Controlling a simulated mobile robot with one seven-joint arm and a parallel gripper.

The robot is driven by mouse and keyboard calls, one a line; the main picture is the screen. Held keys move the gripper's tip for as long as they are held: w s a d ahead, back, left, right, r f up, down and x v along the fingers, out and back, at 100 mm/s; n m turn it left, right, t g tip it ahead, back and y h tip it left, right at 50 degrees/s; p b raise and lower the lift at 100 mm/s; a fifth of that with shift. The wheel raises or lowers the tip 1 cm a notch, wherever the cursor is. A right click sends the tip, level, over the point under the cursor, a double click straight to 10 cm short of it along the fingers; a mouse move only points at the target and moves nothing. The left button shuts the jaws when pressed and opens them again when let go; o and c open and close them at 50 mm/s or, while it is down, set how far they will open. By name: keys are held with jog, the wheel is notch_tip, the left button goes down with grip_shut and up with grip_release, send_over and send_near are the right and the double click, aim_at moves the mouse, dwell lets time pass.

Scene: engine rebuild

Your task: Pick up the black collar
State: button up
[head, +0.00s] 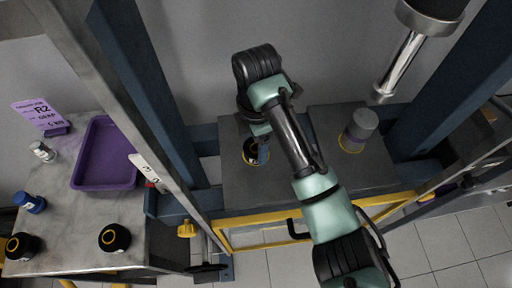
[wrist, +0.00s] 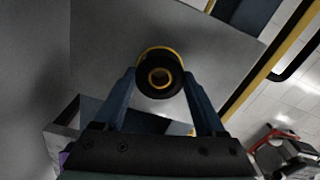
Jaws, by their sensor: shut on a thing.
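The black collar (wrist: 148,86) is a short black cylinder with a bore ringed in brass colour. It sits between the two blue fingers of my gripper (wrist: 160,80) in the wrist view, and the fingers are shut on it. In the head view the collar (head: 249,152) shows at the left part of the grey press bed, over a yellow ring mark. My gripper (head: 262,148) comes down at its right side there, partly hidden by my arm. I cannot tell whether the collar touches the bed.
Blue press posts flank the bed. The left table (head: 75,215) holds a purple tray (head: 77,165), two black ringed parts (head: 115,238), a blue bottle (head: 30,202) and a white bottle (head: 43,152).

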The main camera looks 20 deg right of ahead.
jog(key=shift+r, duration=0.1)
grip_shut()
